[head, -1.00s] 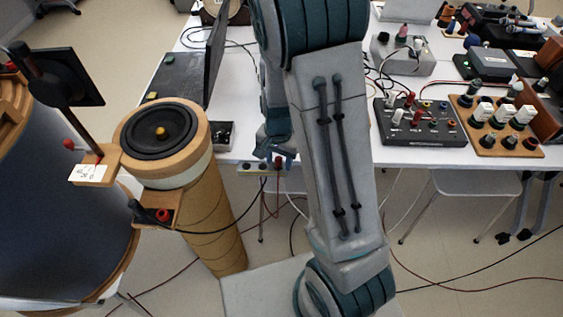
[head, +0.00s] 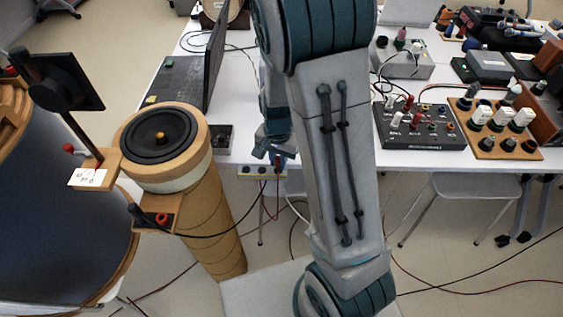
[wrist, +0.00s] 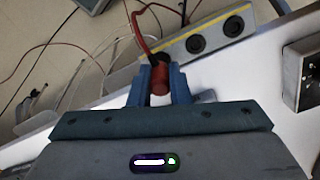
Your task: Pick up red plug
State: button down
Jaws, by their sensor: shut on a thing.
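The red plug (wrist: 159,82) sits between the two blue fingers of my gripper (wrist: 161,88) in the wrist view. The fingers are shut on it. A red cable (wrist: 139,27) runs up beyond the plug. The plug overlaps the end of a grey socket strip (wrist: 213,36) with a yellow edge and round black sockets. I cannot tell whether the plug is still in a socket. In the head view my gripper (head: 277,156) is at the table's front edge, just above the strip (head: 252,171), partly hidden by my arm.
A round speaker on a tube (head: 160,133) stands left of my arm. A black box with several knobs and plugs (head: 424,128) and a wooden knob board (head: 493,128) lie on the white table (head: 400,163) at right. Loose cables hang below the table edge.

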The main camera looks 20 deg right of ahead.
jog(key=r, duration=0.1)
jog(key=d+r, duration=0.1)
jog(key=r, duration=0.1)
jog(key=shift+s+r, duration=0.1)
jog(key=shift+s, duration=0.1)
jog(key=s+d+r, duration=0.5)
jog(key=d+r, duration=0.1)
jog(key=d, duration=0.3)
jog(key=shift+s, duration=0.25)
jog(key=shift+d+r, duration=0.1)
notch_tip(320, 180, up, 8)
jog(key=p, duration=0.7)
jog(key=shift+r, duration=0.25)
